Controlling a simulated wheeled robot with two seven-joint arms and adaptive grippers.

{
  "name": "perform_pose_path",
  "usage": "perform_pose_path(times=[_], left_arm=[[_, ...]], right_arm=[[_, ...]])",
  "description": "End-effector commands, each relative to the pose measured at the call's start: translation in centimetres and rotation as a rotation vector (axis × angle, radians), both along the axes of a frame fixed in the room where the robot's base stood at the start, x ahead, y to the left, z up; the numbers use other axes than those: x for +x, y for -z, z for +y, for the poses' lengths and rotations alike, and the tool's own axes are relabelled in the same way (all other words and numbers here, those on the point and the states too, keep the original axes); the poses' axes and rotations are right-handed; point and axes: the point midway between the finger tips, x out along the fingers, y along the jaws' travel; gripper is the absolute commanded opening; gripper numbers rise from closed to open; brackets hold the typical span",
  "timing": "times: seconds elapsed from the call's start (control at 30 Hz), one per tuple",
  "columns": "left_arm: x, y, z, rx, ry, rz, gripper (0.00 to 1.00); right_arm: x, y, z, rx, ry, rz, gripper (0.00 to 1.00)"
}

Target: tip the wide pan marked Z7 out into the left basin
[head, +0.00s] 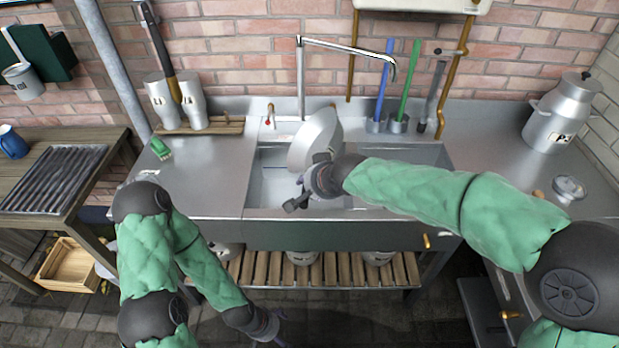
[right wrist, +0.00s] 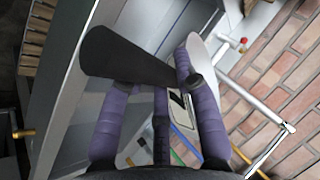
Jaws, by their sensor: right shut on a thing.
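A wide metal pan (head: 315,138) is tipped steeply on its edge above the left basin (head: 268,188) of the steel sink. My right gripper (head: 320,180) is shut on it at its dark handle. In the right wrist view the dark handle (right wrist: 120,58) lies across my purple fingers, and a pale curved part of the pan (right wrist: 202,58) shows beyond. A label with a dark mark (right wrist: 182,115) is partly hidden by the fingers, so I cannot read it. The pan's contents cannot be seen. My left gripper (head: 272,328) hangs low before the sink, its jaws unclear.
A faucet (head: 345,47) arches behind the pan. The right basin (head: 420,153) is partly under my right arm. Blue and green handles (head: 395,85) stand behind it. A can marked P (head: 562,112) stands on the right counter. Two cups (head: 178,102) stand at the back left. The left counter is mostly clear.

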Motion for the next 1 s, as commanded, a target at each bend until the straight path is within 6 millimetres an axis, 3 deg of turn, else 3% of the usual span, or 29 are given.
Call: perform_pose_path(times=[0.03,1.0], left_arm=[[0.0,-1.2,0.0,0.000,0.000,0.000,0.87],[0.0,-13.3,0.0,0.000,0.000,0.001,0.87]], right_arm=[[0.1,-0.6,-0.1,0.015,0.002,0.000,0.00],[0.2,-0.8,-0.6,0.219,0.006,-0.002,0.00]])
